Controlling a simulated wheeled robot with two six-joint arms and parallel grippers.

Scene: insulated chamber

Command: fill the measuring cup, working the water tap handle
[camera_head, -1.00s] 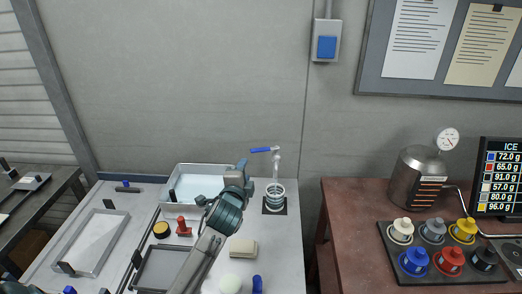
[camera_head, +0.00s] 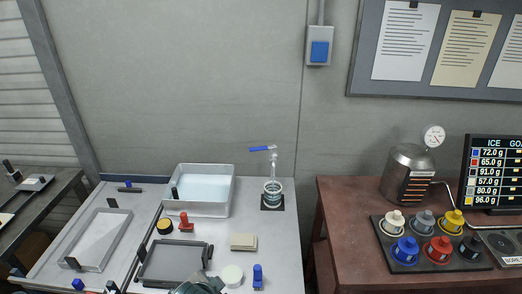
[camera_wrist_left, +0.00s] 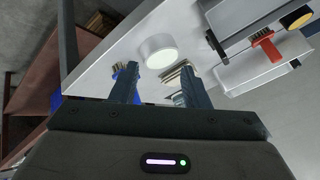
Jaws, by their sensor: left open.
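The clear measuring cup (camera_head: 273,193) stands upright on a dark square pad beneath the water tap (camera_head: 274,162). I cannot tell how much water it holds. The tap's blue handle (camera_head: 262,148) points left, roughly level. My left gripper (camera_wrist_left: 160,85) is open and empty in the left wrist view, with a white round pot (camera_wrist_left: 158,49) beyond its fingers. In the head view only part of my left arm shows at the bottom edge, well in front of the cup and tap. My right gripper is not in view.
A water-filled tray (camera_head: 204,208) stands left of the cup. A red-handled tool (camera_head: 185,224), dark tray (camera_head: 172,262), beige block (camera_head: 243,242), white pot (camera_head: 231,275) and blue item (camera_head: 257,275) lie nearer. A brown table (camera_head: 345,235) with coloured bottles stands right.

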